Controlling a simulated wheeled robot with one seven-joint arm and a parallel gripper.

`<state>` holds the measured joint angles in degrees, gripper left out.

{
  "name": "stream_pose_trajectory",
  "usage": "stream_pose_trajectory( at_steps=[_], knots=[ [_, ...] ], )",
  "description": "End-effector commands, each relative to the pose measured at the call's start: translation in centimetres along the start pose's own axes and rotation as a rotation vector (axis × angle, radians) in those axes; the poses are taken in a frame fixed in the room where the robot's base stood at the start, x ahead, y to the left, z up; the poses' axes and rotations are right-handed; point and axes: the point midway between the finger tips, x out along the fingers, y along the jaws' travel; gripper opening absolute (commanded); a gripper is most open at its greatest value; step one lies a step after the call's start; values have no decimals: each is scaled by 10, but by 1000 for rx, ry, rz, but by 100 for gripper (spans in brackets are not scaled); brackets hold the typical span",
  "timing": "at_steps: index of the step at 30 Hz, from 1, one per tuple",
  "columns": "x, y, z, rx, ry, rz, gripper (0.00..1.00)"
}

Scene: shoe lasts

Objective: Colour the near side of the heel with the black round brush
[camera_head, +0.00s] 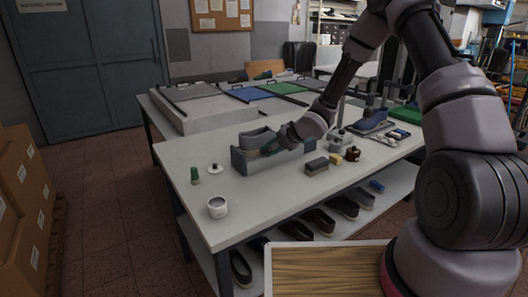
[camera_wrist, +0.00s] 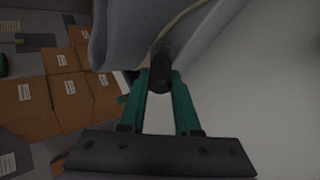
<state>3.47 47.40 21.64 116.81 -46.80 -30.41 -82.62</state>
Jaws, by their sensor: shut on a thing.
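A grey shoe (camera_head: 254,137) sits in a grey open-topped holder (camera_head: 243,165) on the white table. My gripper (camera_head: 272,147) reaches in from the right over the holder; its green fingers are partly hidden by the holder and shoe. In the wrist view my gripper (camera_wrist: 160,85) is shut on a dark round brush (camera_wrist: 160,74). The brush tip points at a grey surface with a tan curved edge (camera_wrist: 187,17), close to it; I cannot tell whether they touch. I cannot make out any colour on the heel.
A white cup (camera_head: 217,208), a green-topped bottle (camera_head: 194,175) and a white lid-like piece (camera_head: 215,169) stand left of the holder. The table front is clear.

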Motion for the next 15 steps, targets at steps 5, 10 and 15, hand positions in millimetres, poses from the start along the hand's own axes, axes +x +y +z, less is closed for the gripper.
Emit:
stream_pose_trajectory(
  at_steps=[5,10,15],
  knots=[
    [-1,-1,4,-2,1,0,0],
    [2,2,-3,-3,3,1,0],
    [8,9,-15,-2,3,0,0]
  ],
)
